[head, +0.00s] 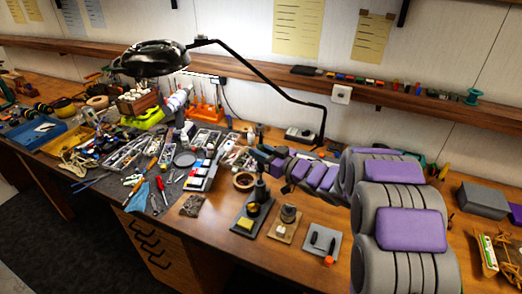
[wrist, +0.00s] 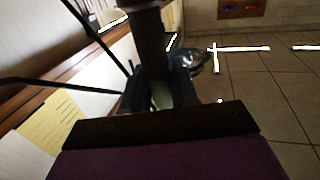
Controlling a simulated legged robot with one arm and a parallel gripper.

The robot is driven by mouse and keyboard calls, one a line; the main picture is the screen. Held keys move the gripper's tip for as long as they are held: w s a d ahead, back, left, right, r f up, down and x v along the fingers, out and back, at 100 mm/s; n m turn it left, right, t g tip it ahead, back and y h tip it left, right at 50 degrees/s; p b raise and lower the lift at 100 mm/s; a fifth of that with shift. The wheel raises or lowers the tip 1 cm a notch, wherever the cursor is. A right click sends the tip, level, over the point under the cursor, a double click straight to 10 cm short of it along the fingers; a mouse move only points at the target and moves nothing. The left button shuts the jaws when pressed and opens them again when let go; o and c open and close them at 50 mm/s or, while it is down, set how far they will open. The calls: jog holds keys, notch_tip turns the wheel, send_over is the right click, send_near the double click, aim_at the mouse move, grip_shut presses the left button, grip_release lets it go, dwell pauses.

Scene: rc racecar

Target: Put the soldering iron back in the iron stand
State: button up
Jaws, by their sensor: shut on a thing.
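My gripper (head: 268,156) is at the end of my purple and grey arm, over the middle of the bench. In the wrist view my gripper (wrist: 160,98) is shut on a dark rod-like thing, which looks like the soldering iron (wrist: 150,35). In the head view the iron (head: 260,187) shows as a small dark upright shape just below the gripper. The iron stand (head: 239,228), a dark base with a yellow sponge, is directly beneath it. I cannot tell whether the iron's tip is inside the holder or just above it.
A black lamp arm (head: 270,85) arches behind. Clutter fills the left bench; bare wood lies in front of the stand.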

aim_at(262, 168)
jog(key=shift+d+f, duration=0.15)
jog(key=shift+f, duration=0.45)
jog(key=shift+f+b, duration=0.35)
jog(key=shift+f, duration=0.3)
jog(key=shift+d+f, duration=0.1)
jog(key=shift+f, duration=0.6)
jog(key=o, duration=1.4)
jog(key=shift+o, duration=0.2)
jog(key=s+d+r+p, duration=0.2)
jog(key=s+d, duration=0.2)
jog(key=d, duration=0.1)
jog(key=shift+d+p, duration=0.3)
dwell(0.3)
